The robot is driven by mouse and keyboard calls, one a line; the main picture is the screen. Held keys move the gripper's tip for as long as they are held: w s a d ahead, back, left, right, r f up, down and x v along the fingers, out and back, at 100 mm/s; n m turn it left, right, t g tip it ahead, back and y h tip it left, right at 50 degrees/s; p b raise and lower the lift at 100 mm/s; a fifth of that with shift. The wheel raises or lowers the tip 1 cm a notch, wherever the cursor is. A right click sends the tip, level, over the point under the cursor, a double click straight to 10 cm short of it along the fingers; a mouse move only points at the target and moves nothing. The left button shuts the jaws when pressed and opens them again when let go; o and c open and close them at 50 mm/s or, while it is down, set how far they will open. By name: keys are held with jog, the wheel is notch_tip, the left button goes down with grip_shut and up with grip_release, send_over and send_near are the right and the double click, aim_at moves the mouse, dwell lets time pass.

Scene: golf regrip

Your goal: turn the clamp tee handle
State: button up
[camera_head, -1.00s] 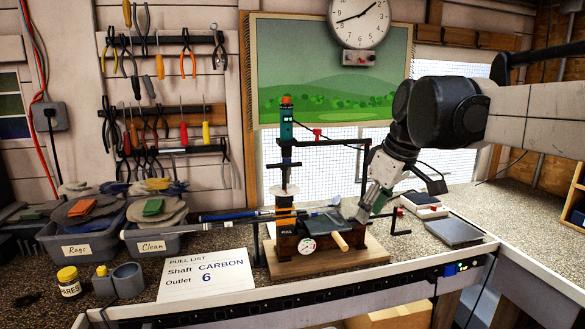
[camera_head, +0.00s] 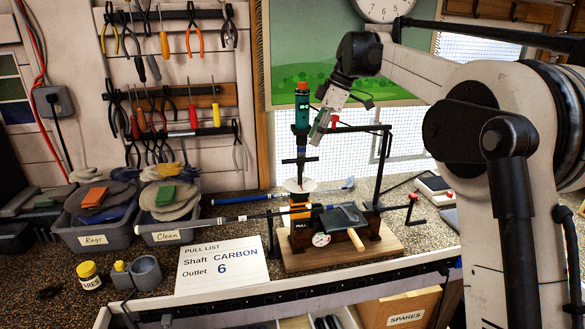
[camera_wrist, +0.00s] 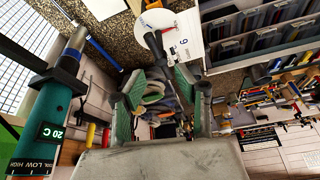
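The black T-shaped handle (camera_head: 300,160) stands upright above the clamp fixture (camera_head: 330,228), with its crossbar roughly level. In the wrist view a black bar (camera_wrist: 154,45), apparently this handle, shows just beyond my fingertips, with a white disc behind it. My gripper (camera_head: 317,138) points down and left, close to the handle's upper right. In the wrist view my gripper (camera_wrist: 160,82) has its green-padded fingers apart, with nothing visibly gripped. Whether a finger touches the handle cannot be told. A club shaft (camera_head: 240,217) lies level across the fixture.
A teal heat tool (camera_head: 302,107) stands upright right beside my gripper; its display reads 20 C in the wrist view (camera_wrist: 48,120). A black frame (camera_head: 350,129) with a red knob is to the right. A gauge (camera_head: 321,239) and wooden handle (camera_head: 355,239) are at the fixture's front.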

aim_at(296, 184)
jog(key=p+x, duration=0.2)
jog(key=x, duration=1.2)
jog(key=shift+r, duration=0.1)
jog(key=shift+a, duration=0.15)
grip_shut()
jog(key=shift+w, duration=0.1)
